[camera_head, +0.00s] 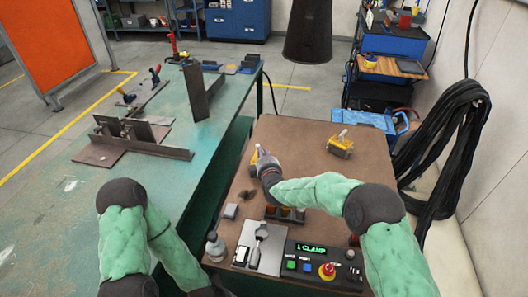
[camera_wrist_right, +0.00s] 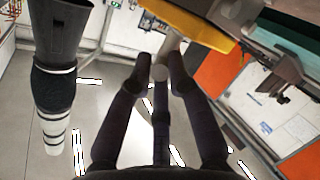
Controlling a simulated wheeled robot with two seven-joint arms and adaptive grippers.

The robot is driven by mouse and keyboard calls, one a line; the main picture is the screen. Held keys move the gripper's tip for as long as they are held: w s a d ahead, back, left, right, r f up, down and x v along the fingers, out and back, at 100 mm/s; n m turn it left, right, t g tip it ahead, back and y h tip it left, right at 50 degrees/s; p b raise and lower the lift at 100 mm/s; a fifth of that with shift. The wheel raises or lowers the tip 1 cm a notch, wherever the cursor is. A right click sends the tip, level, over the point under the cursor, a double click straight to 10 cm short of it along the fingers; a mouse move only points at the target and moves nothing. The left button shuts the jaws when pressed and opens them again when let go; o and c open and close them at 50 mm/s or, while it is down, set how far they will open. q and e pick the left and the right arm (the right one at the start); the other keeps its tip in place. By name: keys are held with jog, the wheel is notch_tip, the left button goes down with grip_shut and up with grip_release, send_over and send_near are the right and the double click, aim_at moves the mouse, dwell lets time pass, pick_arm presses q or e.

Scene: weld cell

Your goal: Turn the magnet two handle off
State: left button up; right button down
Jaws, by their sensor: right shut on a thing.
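A yellow magnet (camera_head: 254,158) with a pale handle stands on the brown table, near its left edge. A second yellow magnet (camera_head: 340,147) with a pale handle stands farther right; no label shows which is number two. My right gripper (camera_head: 265,165) is at the left magnet and partly hides it. In the right wrist view, my right gripper (camera_wrist_right: 158,75) is shut on the grey handle (camera_wrist_right: 165,50) of a yellow magnet (camera_wrist_right: 200,24), with the handle between its fingers. My left arm is at the lower left, and its gripper is outside the picture.
The brown table (camera_head: 300,165) also carries a control box (camera_head: 318,266) reading "1 CLAMP", a grey plate with a metal tool (camera_head: 258,248) and a small bottle (camera_head: 215,247). The green bench (camera_head: 60,215) holds steel plates (camera_head: 135,135). Black cables (camera_head: 450,140) hang at the right.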

jog(key=m+h+p, duration=0.1)
jog(key=h+p, duration=0.1)
jog(key=a+m+h+p, duration=0.1)
jog(key=m+h+p, duration=0.1)
jog(key=p, duration=0.1)
jog(key=m+h+p, duration=0.1)
jog(key=h+p, duration=0.1)
jog(key=shift+s+a+m, duration=0.1)
jog(key=shift+a+m, duration=0.25)
jog(key=shift+m, duration=0.05)
jog(key=shift+a+m+h+p, duration=0.1)
jog(key=shift+m+h+p, duration=0.3)
jog(key=shift+h+p, duration=0.25)
jog(key=m+h, duration=0.1)
jog(key=m+g+h, duration=0.1)
jog(key=shift+a+f+h+p, duration=0.1)
jog(key=shift+a+h+p, duration=0.1)
jog(key=shift+h+p, duration=0.2)
jog(key=shift+w+a+m+g+h, duration=0.15)
jog(key=shift+w+m+g+h, duration=0.1)
jog(key=shift+m+g+h, duration=0.7)
jog(key=shift+m+h, duration=0.25)
jog(key=shift+h, duration=0.05)
jog(key=c, duration=1.2)
grip_release()
jog(key=shift+a, duration=0.1)
